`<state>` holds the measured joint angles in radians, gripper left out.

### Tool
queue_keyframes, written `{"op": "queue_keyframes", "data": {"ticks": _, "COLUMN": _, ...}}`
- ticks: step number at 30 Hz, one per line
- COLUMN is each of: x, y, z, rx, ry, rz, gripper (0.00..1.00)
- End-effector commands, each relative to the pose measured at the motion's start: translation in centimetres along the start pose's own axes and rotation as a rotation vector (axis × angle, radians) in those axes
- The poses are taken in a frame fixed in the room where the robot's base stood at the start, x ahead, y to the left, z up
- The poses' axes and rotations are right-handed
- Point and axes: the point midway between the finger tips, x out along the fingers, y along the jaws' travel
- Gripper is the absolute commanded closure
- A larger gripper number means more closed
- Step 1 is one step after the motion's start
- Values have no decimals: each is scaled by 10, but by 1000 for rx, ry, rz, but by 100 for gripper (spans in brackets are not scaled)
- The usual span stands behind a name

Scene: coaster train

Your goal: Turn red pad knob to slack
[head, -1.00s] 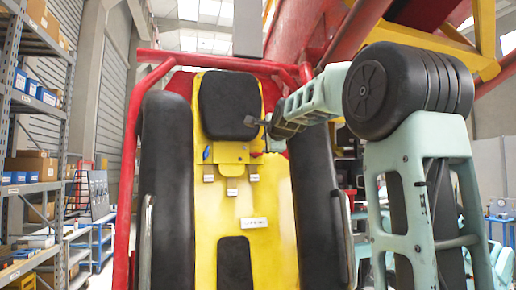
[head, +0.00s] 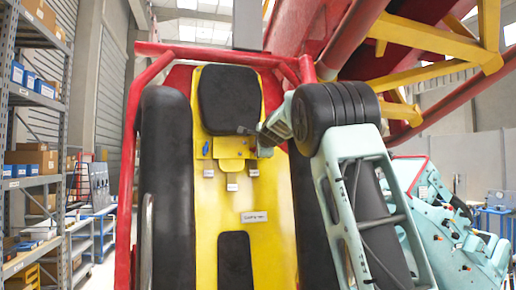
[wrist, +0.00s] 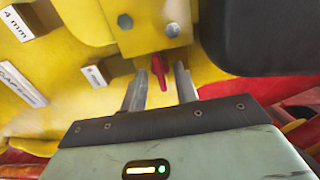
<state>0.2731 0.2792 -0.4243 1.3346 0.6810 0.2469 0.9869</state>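The red pad knob (wrist: 159,70) shows in the wrist view as a small red lever under a yellow bracket (wrist: 150,25) with two grey bolts. My gripper (wrist: 160,84) is open, with one finger on each side of the knob's lower part and a visible gap on both sides. Contact with the knob cannot be made out. In the head view my gripper (head: 254,133) is at the right side of the yellow seat panel (head: 270,185), just below the black headrest pad (head: 228,98). The red knob is hidden there by my arm.
The black pad (wrist: 265,35) is close right of my fingers in the wrist view. Thick black side bolsters (head: 166,190) flank the panel; a red tube frame (head: 135,120) surrounds it.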

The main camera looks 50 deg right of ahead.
Motion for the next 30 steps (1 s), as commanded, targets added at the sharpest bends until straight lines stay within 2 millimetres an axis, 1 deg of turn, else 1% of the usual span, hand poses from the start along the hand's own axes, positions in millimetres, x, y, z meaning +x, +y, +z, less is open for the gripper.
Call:
{"op": "queue_keyframes", "data": {"ticks": 2, "x": 0, "y": 0, "z": 0, "rx": 0, "ry": 0, "rz": 0, "gripper": 70}}
{"op": "queue_keyframes", "data": {"ticks": 3, "x": 0, "y": 0, "z": 0, "rx": 0, "ry": 0, "rz": 0, "gripper": 81}}
{"op": "queue_keyframes", "data": {"ticks": 5, "x": 0, "y": 0, "z": 0, "rx": 0, "ry": 0, "rz": 0, "gripper": 98}}
{"op": "queue_keyframes", "data": {"ticks": 6, "x": 0, "y": 0, "z": 0, "rx": 0, "ry": 0, "rz": 0, "gripper": 100}}
{"op": "queue_keyframes", "data": {"ticks": 14, "x": 0, "y": 0, "z": 0, "rx": -8, "ry": 0, "rz": 0, "gripper": 100}}
{"op": "queue_keyframes", "data": {"ticks": 20, "x": 0, "y": 2, "z": 0, "rx": -69, "ry": -1, "rz": 1, "gripper": 100}}
{"op": "queue_keyframes", "data": {"ticks": 26, "x": 0, "y": 3, "z": 0, "rx": -201, "ry": 0, "rz": 0, "gripper": 100}}
{"op": "queue_keyframes", "data": {"ticks": 30, "x": 0, "y": 3, "z": 0, "rx": -327, "ry": 0, "rz": 0, "gripper": 100}}
